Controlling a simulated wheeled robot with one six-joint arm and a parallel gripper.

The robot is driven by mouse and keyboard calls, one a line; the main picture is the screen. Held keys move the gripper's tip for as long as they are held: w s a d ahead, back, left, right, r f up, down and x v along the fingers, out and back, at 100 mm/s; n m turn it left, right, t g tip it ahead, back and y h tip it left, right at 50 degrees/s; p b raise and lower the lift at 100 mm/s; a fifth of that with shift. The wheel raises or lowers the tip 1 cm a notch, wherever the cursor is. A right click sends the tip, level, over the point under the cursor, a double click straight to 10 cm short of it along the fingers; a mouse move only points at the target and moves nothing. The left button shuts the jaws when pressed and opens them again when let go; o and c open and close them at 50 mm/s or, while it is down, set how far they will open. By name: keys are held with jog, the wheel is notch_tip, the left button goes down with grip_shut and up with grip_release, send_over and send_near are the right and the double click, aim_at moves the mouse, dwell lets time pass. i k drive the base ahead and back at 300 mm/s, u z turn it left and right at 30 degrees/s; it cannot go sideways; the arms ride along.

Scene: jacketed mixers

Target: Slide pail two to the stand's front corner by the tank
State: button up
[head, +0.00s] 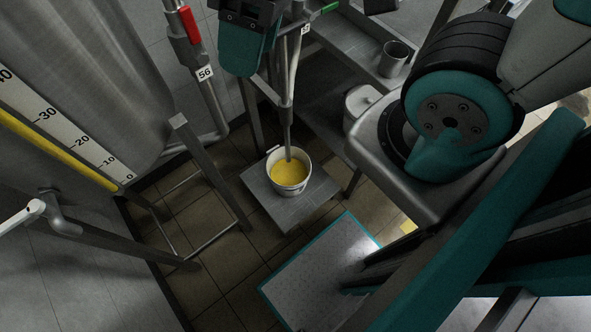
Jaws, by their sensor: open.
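A white pail (302,182) with yellow contents stands upright on a low square grey stand (290,217), near the middle of its top. I cannot read a number on the pail. A thin vertical pipe (287,125) comes down over the pail, its lower end at the yellow contents. The large steel tank (85,75) with a level scale is on the left, apart from the stand. My gripper is not in view; only part of my arm shows at the right.
A leg frame (215,170) supports the tank left of the stand. A pipe with a red-handled valve and tag 56 (205,73) stands behind. A metal cup (394,58) sits on the bench at the upper right, with a lidded white pail (358,104) lower down.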

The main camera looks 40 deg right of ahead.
aim_at(289, 180)
jog(key=k, duration=0.25)
jog(key=u, duration=0.95)
jog(key=k, duration=1)
jog(key=z, duration=0.95)
jog(key=i, duration=0.5)
jog(key=z, duration=0.05)
jog(key=k, duration=0.65)
jog(key=u, duration=0.15)
jog(key=i, duration=1.1)
jog(key=z, duration=0.15)
